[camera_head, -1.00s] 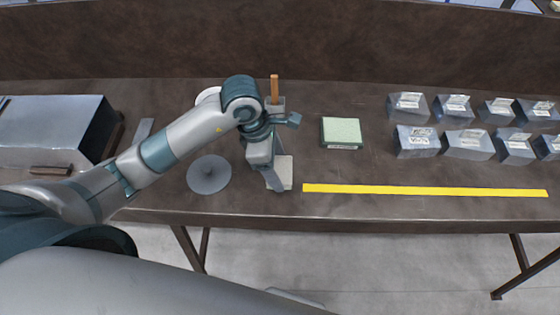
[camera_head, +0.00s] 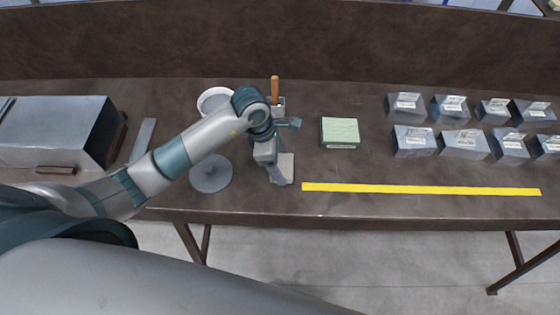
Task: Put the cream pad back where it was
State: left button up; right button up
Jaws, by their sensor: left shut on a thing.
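The cream pad (camera_head: 287,164) is a pale, flat block near the middle of the table, left of the yellow strip. My left gripper (camera_head: 277,179) comes down over its left side and is shut on it. The gripper hides part of the pad, and I cannot tell whether the pad touches the table. My right gripper is not in view.
A grey disc (camera_head: 211,173) and a white ring-like dish (camera_head: 213,100) are on the left. An orange-handled tool (camera_head: 275,88) stands behind. Several metal duct pieces (camera_head: 414,142) stand right, behind the yellow strip (camera_head: 420,189).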

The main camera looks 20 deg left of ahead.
pick_arm(q)
jog(key=shift+f, duration=0.55)
jog(key=shift+f, duration=0.1)
jog(key=shift+f, duration=0.1)
jog(key=o, duration=1)
